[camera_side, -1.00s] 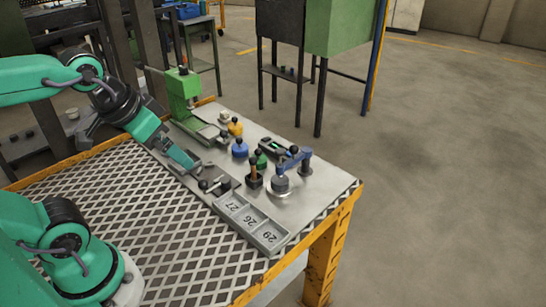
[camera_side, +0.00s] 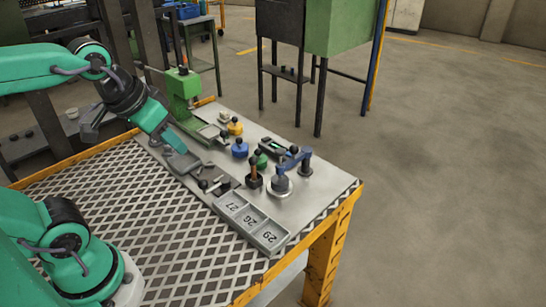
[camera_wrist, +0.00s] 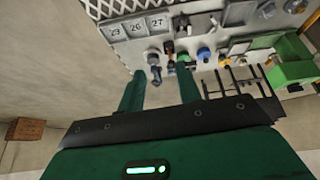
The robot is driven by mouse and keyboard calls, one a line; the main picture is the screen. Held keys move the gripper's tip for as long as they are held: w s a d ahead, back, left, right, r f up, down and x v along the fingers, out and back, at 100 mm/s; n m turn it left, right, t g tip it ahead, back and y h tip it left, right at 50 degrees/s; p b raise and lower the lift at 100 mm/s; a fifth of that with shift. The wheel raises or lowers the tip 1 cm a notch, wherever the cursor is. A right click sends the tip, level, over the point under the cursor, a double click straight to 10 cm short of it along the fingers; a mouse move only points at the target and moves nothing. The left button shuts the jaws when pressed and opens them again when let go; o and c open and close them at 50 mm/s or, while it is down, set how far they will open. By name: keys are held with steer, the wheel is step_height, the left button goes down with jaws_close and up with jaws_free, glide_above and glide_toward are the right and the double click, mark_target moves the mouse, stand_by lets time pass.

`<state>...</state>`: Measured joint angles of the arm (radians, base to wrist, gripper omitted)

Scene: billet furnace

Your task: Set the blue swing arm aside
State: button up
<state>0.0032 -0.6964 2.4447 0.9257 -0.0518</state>
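The blue swing arm (camera_side: 295,157) reaches from its post at the right of the metal plate over a round grey fixture (camera_side: 280,186). In the wrist view the round grey fixture (camera_wrist: 153,55) shows beyond the fingers, and the blue swing arm (camera_wrist: 156,71) is small and partly unclear beside it. My gripper (camera_side: 186,163) is above the left part of the plate, well left of the swing arm and apart from it. In the wrist view my gripper (camera_wrist: 160,88) has its two green fingers spread with nothing between them.
A grey tray marked 27, 26 and 29 (camera_side: 248,222) lies along the plate's front edge. Blue (camera_side: 240,150), yellow (camera_side: 235,127) and green (camera_side: 261,160) knobbed pieces stand mid-plate. A green press (camera_side: 183,88) stands at the back left. Mesh tabletop (camera_side: 150,230) is clear.

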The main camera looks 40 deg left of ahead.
steer(key=w+r+n+g, duration=0.2)
steer(key=w+r+n, duration=0.2)
steer(key=w, duration=0.4)
steer(key=n+g, duration=0.6)
steer(key=n, duration=0.5)
glide_above(295, 154)
steer(key=w, duration=0.3)
steer(key=w+f+x, duration=0.1)
steer(key=w+x, duration=0.1)
steer(key=x, duration=0.9)
steer(key=shift+w+a+r, duration=0.1)
steer(key=shift+a+r, duration=0.2)
steer(key=shift+r, duration=0.05)
steer(key=shift+f, duration=0.1)
steer(key=shift+x, duration=3.75)
steer(key=shift+w+a, duration=0.1)
steer(key=shift+a, duration=0.1)
jaws_close()
